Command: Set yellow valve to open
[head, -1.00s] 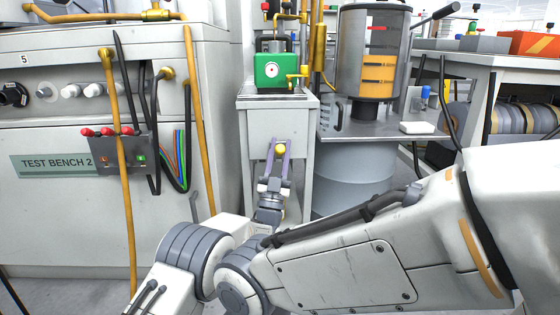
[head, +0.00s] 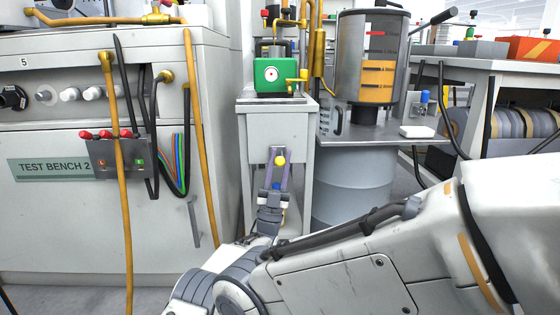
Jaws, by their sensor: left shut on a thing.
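My left gripper (head: 279,167) is in front of the small white cabinet, seen from behind, with its purple fingers pointing up. It is shut on a small round yellow knob (head: 280,161), which shows between the fingertips. I take this knob to be part of the yellow valve; its body and whether it is set open cannot be made out. My gripper and wrist cover what lies behind them. My right gripper is not in view.
The white cabinet (head: 247,135) carries a green box (head: 268,76) with a gauge and yellow fittings. Test bench 2 (head: 60,220) with hanging hoses stands on the left. A metal tank (head: 350,50) on a round drum (head: 350,190) stands on the right.

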